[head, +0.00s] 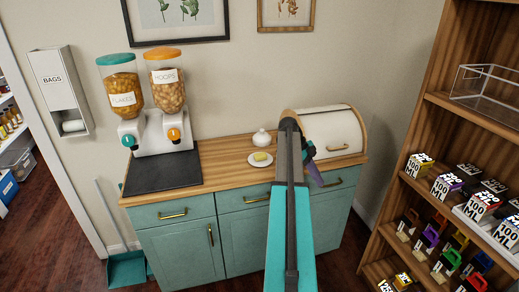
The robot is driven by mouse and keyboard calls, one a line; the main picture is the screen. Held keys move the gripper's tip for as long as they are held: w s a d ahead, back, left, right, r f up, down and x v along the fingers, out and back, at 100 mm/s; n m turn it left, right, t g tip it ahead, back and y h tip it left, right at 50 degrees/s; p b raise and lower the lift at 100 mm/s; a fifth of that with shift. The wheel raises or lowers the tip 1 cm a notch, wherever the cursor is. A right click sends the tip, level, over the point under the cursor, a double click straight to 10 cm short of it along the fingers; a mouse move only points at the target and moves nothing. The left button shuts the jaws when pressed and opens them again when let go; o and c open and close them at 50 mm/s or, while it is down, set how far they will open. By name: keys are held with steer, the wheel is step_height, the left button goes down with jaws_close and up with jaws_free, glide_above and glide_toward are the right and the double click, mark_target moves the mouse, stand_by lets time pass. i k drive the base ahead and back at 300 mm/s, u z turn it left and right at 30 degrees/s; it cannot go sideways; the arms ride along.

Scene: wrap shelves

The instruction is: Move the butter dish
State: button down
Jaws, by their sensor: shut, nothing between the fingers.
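The butter dish (255,164) is a small white plate with a yellow block of butter (261,157) on it. It sits on the wooden counter top (226,160), left of my arm. A white domed lid with a knob (262,139) stands separately on the counter just behind the dish. My gripper (316,178) shows as a small dark and purple shape to the right of my arm, in front of the bread box. It is shut and empty, and apart from the dish in the picture. My arm partly hides the gripper and the counter behind it.
A white bread box (333,132) stands at the counter's right end. Two cereal dispensers (153,95) and a dark mat (162,172) fill the left end. A wooden shelf (430,100) with boxes and mugs rises at right. Counter left of the dish is clear.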

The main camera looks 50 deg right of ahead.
mark_target(258, 159)
steer(key=z, duration=0.05)
steer(key=i, duration=1.5)
steer(key=u, duration=0.1)
